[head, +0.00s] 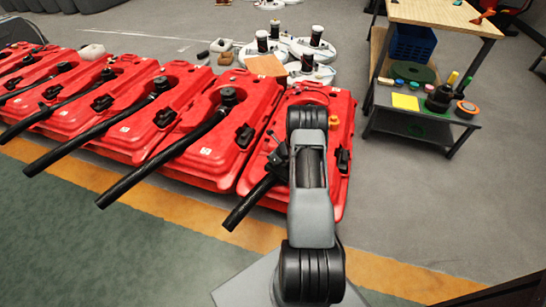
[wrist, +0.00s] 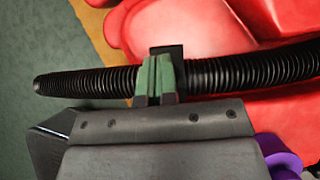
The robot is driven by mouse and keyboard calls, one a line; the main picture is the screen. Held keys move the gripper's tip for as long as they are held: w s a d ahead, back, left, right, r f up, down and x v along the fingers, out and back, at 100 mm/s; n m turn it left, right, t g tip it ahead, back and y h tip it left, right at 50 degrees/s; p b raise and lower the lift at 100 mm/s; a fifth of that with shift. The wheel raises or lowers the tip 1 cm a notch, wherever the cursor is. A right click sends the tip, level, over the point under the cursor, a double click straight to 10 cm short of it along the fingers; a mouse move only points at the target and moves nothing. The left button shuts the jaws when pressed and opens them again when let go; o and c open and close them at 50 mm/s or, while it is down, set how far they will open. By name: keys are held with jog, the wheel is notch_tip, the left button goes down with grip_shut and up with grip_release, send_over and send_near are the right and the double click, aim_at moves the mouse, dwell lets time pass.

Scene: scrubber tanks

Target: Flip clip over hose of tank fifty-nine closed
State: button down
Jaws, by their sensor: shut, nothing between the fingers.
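In the wrist view my gripper (wrist: 155,68) has its green-padded fingers together, with nothing visible between them. The fingertips lie across a black ribbed hose (wrist: 235,73) in the picture. A black clip (wrist: 172,48) shows right behind the fingertips at the hose, partly hidden by them. I cannot tell whether the fingers touch it or how far it is closed. In the head view the arm reaches over the rightmost red tank (head: 340,112) and hides part of it. Its hose (head: 250,202) sticks out toward the front left. The tank's number is not readable.
More red tanks (head: 205,135) with black hoses stand in a row to the left. A shelf cart (head: 450,125) stands at the right back. White round parts (head: 312,50) lie behind the tanks. The floor to the right is clear.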

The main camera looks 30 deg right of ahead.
notch_tip(320, 180, up, 14)
jog(key=d+p, duration=0.1)
jog(key=p, duration=0.3)
jog(key=shift+w+d+f, duration=0.15)
jog(key=shift+d+f, duration=0.05)
jog(key=shift+d, duration=0.05)
jog(key=s+a+r+n+g+y+p, duration=0.1)
jog(key=s+a+r+n+g+p, duration=0.1)
jog(key=s+a+r+n, duration=0.3)
jog(key=s+a+r+n+g+y+p, duration=0.1)
jog(key=s+a+n+g, duration=0.2)
jog(key=n, duration=0.5)
jog(key=s+a+r+n+h+p, duration=0.1)
jog(key=s+a+r+n+p, duration=0.5)
jog(key=r, duration=0.8)
jog(key=s+a+r+n+t+h+p, duration=0.1)
jog(key=s+a+r+n+p, duration=0.5)
jog(key=r, duration=0.7)
jog(key=s+a+r+n+h+p, duration=0.2)
jog(key=s+a+r+n+p, duration=0.4)
jog(key=r, duration=0.8)
jog(key=shift+a+r+n+t+h+p, duration=0.3)
jog(key=shift+n+t+h+p, duration=0.1)
jog(key=shift+n+p, duration=0.35)
